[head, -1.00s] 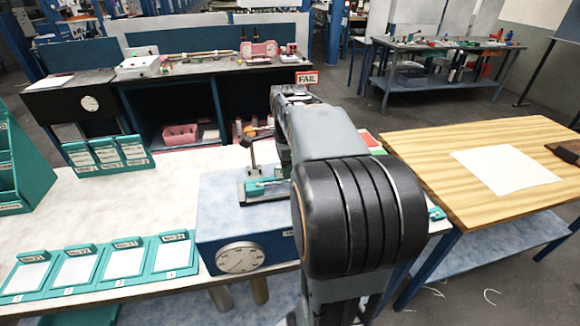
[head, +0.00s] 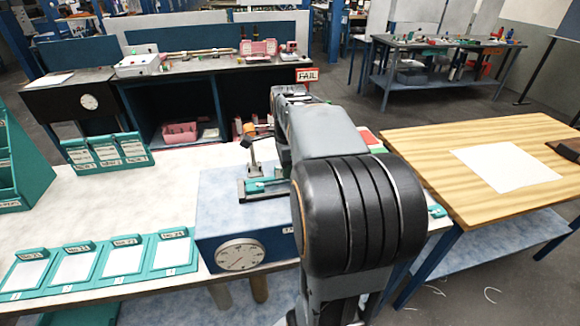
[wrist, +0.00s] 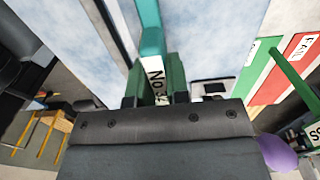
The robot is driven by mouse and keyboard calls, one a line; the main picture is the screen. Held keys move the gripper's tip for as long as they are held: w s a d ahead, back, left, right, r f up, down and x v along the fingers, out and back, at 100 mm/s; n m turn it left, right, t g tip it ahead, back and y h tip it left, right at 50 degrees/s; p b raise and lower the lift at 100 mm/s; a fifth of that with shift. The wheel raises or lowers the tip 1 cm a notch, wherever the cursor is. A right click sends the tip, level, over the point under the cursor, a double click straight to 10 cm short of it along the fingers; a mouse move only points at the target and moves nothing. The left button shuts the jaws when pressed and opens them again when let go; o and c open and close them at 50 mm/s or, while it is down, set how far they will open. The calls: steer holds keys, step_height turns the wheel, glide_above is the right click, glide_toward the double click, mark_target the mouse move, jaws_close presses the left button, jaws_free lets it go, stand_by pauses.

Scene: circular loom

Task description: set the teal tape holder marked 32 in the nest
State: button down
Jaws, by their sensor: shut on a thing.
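The teal tape holder (wrist: 151,38), with a white label that reads "No 3" and a partly covered digit, is between my gripper's green fingers in the wrist view. My gripper (wrist: 157,76) is shut on it. In the head view my own arm hides the gripper and the held holder. A dark fixture with a teal piece (head: 263,184) and an upright lever sits on the blue box (head: 222,210), left of my arm. I cannot tell whether this fixture is the nest, nor how far the held holder is from it.
Several teal-framed label slots (head: 124,260) lie along the front left of the pale table (head: 100,211). A teal rack (head: 107,152) stands behind them. The blue box has a dial (head: 240,255). A FAIL sign (head: 307,76) stands beyond my arm. A wooden table (head: 430,160) is at right.

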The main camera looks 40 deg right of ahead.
steer(key=c, duration=1)
jaws_free()
steer(key=shift+r, duration=0.1)
step_height(320, 180, up, 14)
steer(key=shift+f+p, duration=0.2)
steer(key=shift+p, duration=0.4)
